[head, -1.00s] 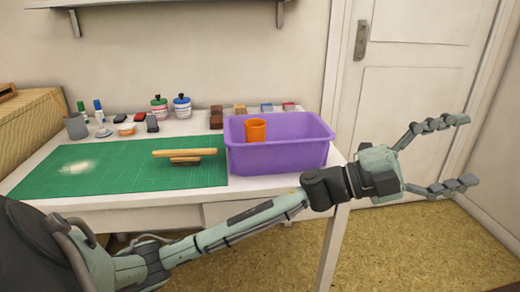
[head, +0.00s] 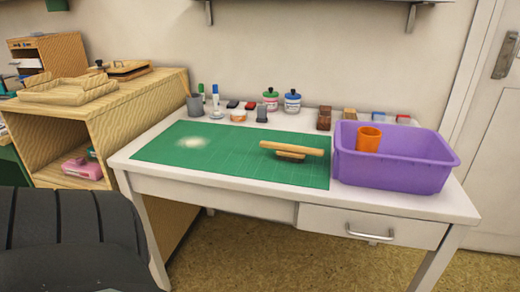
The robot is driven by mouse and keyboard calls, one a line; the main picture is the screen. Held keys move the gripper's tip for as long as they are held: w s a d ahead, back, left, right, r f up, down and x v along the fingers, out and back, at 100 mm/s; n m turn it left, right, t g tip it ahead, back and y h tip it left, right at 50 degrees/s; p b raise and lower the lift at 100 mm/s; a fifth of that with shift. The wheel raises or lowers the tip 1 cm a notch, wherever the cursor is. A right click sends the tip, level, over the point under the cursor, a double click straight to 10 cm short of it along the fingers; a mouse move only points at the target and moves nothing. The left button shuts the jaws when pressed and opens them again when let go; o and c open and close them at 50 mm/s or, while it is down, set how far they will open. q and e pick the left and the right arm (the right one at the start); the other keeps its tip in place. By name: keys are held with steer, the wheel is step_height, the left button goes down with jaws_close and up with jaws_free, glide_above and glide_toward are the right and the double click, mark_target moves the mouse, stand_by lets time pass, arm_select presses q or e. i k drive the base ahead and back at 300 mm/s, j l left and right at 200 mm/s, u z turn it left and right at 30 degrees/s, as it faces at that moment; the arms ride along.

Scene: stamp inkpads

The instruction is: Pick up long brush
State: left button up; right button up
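A long light-wood bar (head: 290,148), which looks like the long brush, lies on the right part of the green cutting mat (head: 225,168) on the white table. A shorter brown piece (head: 291,157) shows under it; I cannot tell whether it is part of the brush. The bar lies roughly left to right, close to the purple bin. Neither of my grippers is in the head view, so I cannot see their state.
A purple bin (head: 395,172) with an orange cup (head: 368,139) in it stands right of the mat. Bottles, inkpads, small blocks and a grey cup (head: 194,104) line the table's back. A wooden cabinet (head: 110,110) stands left. The mat's middle is clear.

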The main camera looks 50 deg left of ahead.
mark_target(284, 152)
steer(key=i+j+u, duration=0.15)
steer(key=u, duration=0.25)
steer(key=i+j+u, duration=0.15)
steer(key=u, duration=0.3)
steer(key=i+j+u, duration=0.1)
steer(key=u, duration=0.3)
steer(key=i+j, duration=0.1)
steer(key=i, duration=0.4)
steer(key=k+j+z, duration=0.4)
steer(key=k+l, duration=0.05)
steer(key=k, duration=0.05)
